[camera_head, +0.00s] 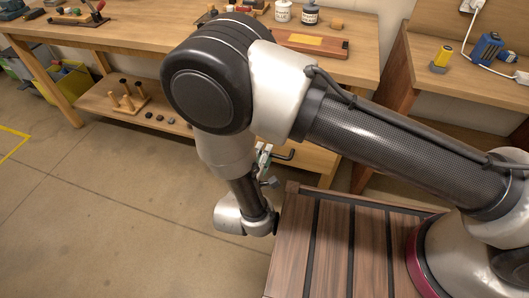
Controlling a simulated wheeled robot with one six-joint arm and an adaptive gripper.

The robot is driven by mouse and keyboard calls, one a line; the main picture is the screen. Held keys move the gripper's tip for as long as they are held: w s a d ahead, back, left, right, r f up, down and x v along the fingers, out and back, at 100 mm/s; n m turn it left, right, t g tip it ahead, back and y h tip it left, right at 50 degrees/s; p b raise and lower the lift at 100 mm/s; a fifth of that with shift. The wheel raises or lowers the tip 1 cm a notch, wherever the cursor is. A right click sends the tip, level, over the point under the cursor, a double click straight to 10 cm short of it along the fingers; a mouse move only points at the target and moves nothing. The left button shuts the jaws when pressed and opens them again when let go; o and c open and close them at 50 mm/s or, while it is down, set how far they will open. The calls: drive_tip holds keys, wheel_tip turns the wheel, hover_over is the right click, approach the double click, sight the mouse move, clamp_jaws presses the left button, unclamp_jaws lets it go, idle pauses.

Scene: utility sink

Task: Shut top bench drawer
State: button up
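The wooden workbench (130,40) runs along the back. My gripper (264,158) is mostly hidden behind my wrist.
A low shelf (105,98) under the bench holds wooden pegs (127,97) and small dark pieces. Jars (283,11) and a wooden tray (312,43) stand on the bench top. A second bench (418,62) with tools is at right. The concrete floor (100,210) at left is clear.

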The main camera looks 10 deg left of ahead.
drive_tip(key=shift+w+d+f, duration=0.1)
drive_tip(key=shift+w, duration=0.5)
drive_tip(key=shift+c, duration=0.4)
clamp_jaws()
